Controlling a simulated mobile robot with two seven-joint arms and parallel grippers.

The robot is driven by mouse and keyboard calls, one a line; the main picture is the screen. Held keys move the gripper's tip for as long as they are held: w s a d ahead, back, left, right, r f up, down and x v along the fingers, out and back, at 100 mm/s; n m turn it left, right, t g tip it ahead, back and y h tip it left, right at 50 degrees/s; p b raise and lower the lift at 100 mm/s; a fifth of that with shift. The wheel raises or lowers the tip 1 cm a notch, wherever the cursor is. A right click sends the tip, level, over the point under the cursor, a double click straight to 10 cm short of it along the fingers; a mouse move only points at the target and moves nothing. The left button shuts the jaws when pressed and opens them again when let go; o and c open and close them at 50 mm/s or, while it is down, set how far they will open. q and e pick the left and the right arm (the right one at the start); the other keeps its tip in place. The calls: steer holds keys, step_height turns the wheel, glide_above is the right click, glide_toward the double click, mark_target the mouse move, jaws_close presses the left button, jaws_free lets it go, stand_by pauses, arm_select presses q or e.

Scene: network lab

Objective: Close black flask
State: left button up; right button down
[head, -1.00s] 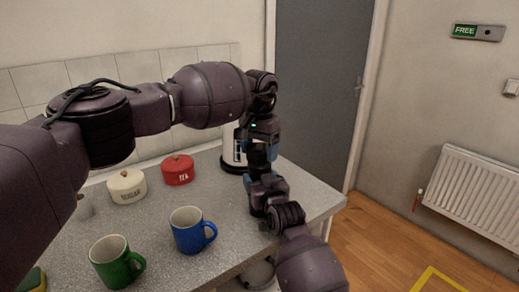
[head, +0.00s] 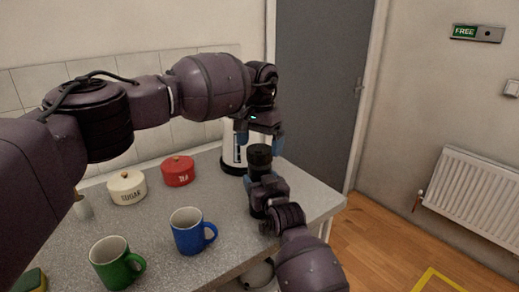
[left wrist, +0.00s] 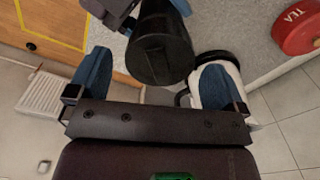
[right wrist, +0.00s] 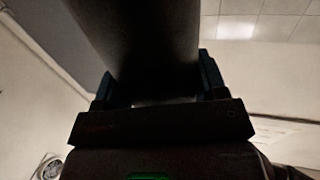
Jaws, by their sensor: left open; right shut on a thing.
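The black flask (head: 258,157) stands upright above the counter's right end, with its dark top showing. My right gripper (right wrist: 155,85) is shut on the flask's lower part from below and in front. My left gripper (head: 259,138) is open and empty just above the flask, pointing down. In the left wrist view the flask's round dark end (left wrist: 160,55) lies between the two spread blue fingers, clear of them. The top looks covered by a black lid, but whether it is fully seated I cannot tell.
A white and black kettle-like container (head: 232,150) stands close behind the flask. A red TEA pot (head: 177,172), a cream SUGAR pot (head: 127,188), a blue mug (head: 188,232) and a green mug (head: 113,263) stand on the grey counter (head: 150,222) to the left.

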arm_select(q)
steer(key=shift+r, duration=1.15)
steer(key=shift+c, duration=0.4)
